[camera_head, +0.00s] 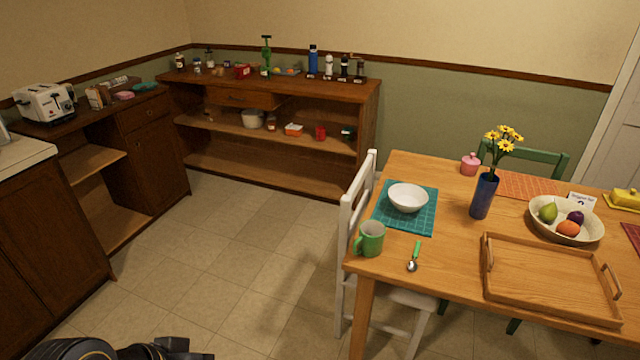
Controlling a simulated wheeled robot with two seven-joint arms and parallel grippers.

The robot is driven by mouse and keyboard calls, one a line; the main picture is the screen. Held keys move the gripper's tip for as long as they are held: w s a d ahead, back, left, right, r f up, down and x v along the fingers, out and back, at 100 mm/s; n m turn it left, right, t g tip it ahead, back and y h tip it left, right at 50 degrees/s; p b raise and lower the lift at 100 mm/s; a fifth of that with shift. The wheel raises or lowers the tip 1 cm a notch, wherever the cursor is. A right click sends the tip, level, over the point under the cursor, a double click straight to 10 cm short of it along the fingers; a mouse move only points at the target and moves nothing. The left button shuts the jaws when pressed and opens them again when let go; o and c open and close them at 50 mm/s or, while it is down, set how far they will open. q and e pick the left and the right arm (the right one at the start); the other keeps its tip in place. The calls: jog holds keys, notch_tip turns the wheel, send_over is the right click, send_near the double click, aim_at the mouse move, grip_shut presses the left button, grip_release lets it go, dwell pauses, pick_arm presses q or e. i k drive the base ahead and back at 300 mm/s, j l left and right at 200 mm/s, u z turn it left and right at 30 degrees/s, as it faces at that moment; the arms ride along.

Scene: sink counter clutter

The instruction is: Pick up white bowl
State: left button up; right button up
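A white bowl (408,198) stands upright and looks empty on a teal placemat (423,227) at the left end of the wooden dining table (455,195). No gripper is near it. A black part of my own arm shows at the bottom left edge, far from the table; no gripper fingers can be made out there. My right gripper is not in the picture.
A green mug (370,239) and a spoon (414,257) are in front of the placemat. A blue vase (484,196), fruit bowl (583,229) and wooden tray (545,283) stand to the right. A white chair (347,225) borders the table's left side. Floor (225,260) is clear.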

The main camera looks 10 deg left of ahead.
aim_at(407, 198)
jog(key=i+j+u, duration=0.2)
jog(key=u, duration=0.25)
jog(key=i+j+u, duration=0.3)
jog(key=u, duration=0.15)
jog(key=i+j+u, duration=0.1)
jog(key=i+u, duration=0.2)
jog(key=u, duration=0.2)
jog(key=i+j, duration=0.1)
jog(key=i, duration=0.4)
jog(key=i+j, duration=0.1)
jog(key=i, duration=0.4)
jog(key=i+l+z, duration=0.1)
jog(key=i+z, duration=0.15)
jog(key=z, duration=0.15)
jog(key=i+z, duration=0.25)
jog(key=z, duration=0.2)
jog(key=i+j+z, duration=0.15)
jog(key=z, duration=0.25)
jog(key=i+l+z, duration=0.2)
jog(key=z, duration=0.3)
jog(key=i+z, duration=0.7)
jog(key=z, duration=0.25)
jog(key=i+j+z, duration=0.2)
jog(key=z, duration=0.25)
jog(key=i, duration=0.1)
